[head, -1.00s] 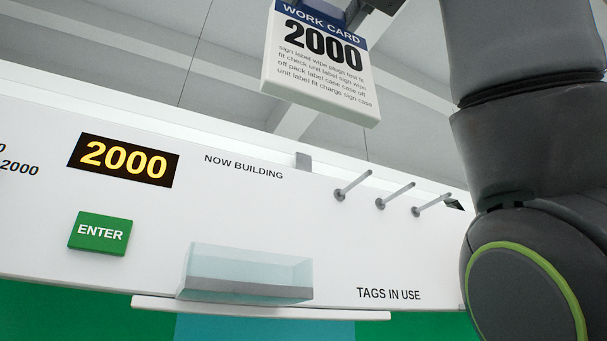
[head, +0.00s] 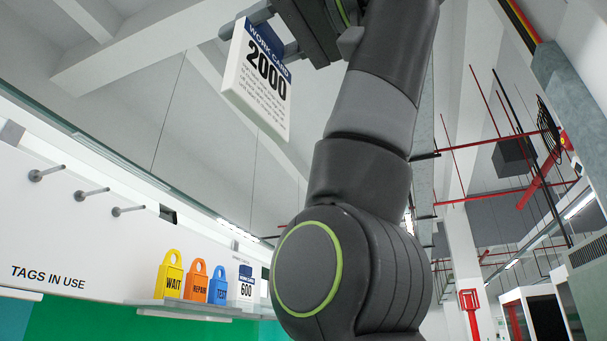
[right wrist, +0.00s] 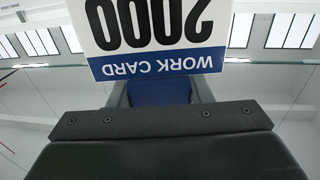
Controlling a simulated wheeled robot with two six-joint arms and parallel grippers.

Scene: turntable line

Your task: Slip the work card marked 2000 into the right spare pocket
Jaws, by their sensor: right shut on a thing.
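The white work card marked 2000 (head: 258,88), with a blue header, is held high in the head view, hanging tilted below my right gripper (head: 262,36). In the right wrist view the card (right wrist: 150,30) appears upside down beyond the gripper (right wrist: 160,92). A card marked 600 (head: 246,289) stands at the right end of the board, far below the held card. Small lettering above it is unreadable. I cannot make out the right spare pocket; my right arm covers the area beside it. My left gripper is not in view.
Yellow WAIT (head: 171,276), orange REPAIR (head: 196,284) and blue TEST (head: 218,287) tags stand on a shelf (head: 190,309). Bare pegs (head: 95,193) stick out of the white board (head: 50,240). Open air surrounds the held card.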

